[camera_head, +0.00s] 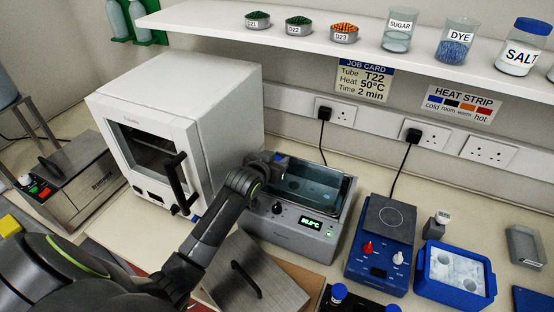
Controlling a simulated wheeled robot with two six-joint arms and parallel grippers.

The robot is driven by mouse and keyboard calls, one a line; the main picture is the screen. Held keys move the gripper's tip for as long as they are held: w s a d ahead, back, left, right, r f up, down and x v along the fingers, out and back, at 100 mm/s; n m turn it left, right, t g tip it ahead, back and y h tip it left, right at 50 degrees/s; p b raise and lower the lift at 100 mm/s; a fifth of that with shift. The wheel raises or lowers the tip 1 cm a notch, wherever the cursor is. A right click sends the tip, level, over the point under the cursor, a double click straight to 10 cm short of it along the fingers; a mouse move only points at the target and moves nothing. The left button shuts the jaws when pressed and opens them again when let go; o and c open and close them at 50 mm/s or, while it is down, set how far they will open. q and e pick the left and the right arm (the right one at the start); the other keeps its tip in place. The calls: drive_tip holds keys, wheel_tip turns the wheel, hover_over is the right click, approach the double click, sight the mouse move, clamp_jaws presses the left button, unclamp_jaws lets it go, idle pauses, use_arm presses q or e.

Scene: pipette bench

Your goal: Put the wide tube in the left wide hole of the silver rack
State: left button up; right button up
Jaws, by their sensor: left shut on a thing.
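My left arm reaches in from the lower left, and its gripper (272,162) is at the left back corner of the water bath (290,238). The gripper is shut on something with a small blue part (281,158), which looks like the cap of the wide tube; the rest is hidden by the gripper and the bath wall. I cannot make out the silver rack or its holes. Two blue-capped tubes (338,293) stand at the bottom edge, partly cut off. My right gripper is not in view.
A white oven (190,110) stands left of the bath. A steel lid with a black handle (258,280) lies in front. A blue hot plate (378,262) and a blue ice box (455,290) stand to the right. A shelf (350,52) runs above.

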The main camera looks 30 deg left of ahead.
use_arm(q)
drive_tip(key=shift+f, duration=0.3)
drive_tip(key=shift+f+b, duration=0.25)
drive_tip(key=shift+b, duration=0.05)
drive_tip(key=o, duration=1.1)
drive_tip(key=shift+c, duration=0.2)
drive_tip(key=shift+s, duration=0.1)
drive_tip(key=b+v, duration=0.3)
drive_tip(key=v, duration=1.4)
drive_tip(key=shift+r, duration=0.15)
